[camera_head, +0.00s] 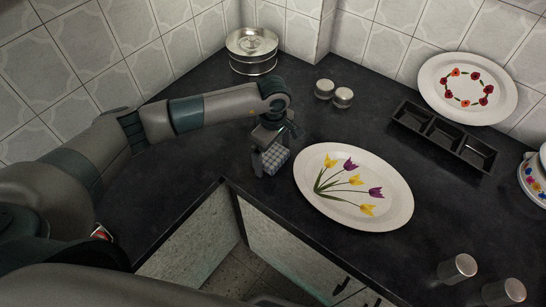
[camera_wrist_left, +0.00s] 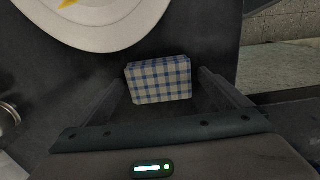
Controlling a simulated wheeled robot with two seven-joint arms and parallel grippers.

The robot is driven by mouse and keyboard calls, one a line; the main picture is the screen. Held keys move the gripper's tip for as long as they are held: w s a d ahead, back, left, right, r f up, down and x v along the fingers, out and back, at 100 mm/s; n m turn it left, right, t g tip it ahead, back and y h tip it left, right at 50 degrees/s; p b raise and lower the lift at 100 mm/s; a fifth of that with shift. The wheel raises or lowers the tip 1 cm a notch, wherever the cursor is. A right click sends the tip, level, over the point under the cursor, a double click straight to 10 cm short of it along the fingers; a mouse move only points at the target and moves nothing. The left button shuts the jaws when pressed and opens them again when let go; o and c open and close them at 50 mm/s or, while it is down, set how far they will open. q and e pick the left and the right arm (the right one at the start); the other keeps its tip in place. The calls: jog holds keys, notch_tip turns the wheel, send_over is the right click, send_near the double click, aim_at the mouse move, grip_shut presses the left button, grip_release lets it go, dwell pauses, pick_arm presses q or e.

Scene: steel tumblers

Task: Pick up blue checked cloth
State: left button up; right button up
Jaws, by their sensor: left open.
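The blue checked cloth (camera_head: 275,158) is a small folded block on the dark counter, just left of the tulip plate. It also shows in the left wrist view (camera_wrist_left: 159,80), between the two fingers. My left gripper (camera_head: 272,152) is directly over the cloth, with its fingers open on either side of it. In the left wrist view the left gripper (camera_wrist_left: 165,92) has a gap between each finger and the cloth. The gripper hides part of the cloth in the head view. My right gripper is not in view.
A white oval plate with tulips (camera_head: 390,170) lies close to the right of the cloth. A steel tin (camera_head: 252,52), two steel tumblers (camera_head: 343,97) and a black divided tray (camera_head: 440,132) stand farther back. The counter's front edge and inner corner are near the cloth.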

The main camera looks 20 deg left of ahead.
aim_at(273, 155)
pick_arm(q)
jog(key=c, duration=1.2)
jog(key=shift+r, duration=0.1)
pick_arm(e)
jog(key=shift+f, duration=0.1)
pick_arm(q)
jog(key=shift+w+r+b, duration=0.1)
jog(key=shift+r+b, duration=0.4)
jog(key=shift+r, duration=0.1)
notch_tip(273, 155, up, 2)
jog(key=shift+r+b, duration=0.2)
jog(key=shift+b, duration=0.55)
jog(key=s+d+r+b, duration=0.4)
jog(key=d+r, duration=0.3)
jog(key=d, duration=0.4)
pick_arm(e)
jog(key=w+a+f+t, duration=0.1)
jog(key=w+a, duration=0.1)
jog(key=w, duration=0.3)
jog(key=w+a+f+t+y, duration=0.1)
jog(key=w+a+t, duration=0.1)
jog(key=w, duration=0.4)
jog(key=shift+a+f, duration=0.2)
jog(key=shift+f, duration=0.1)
pick_arm(q)
jog(key=shift+r, duration=0.1)
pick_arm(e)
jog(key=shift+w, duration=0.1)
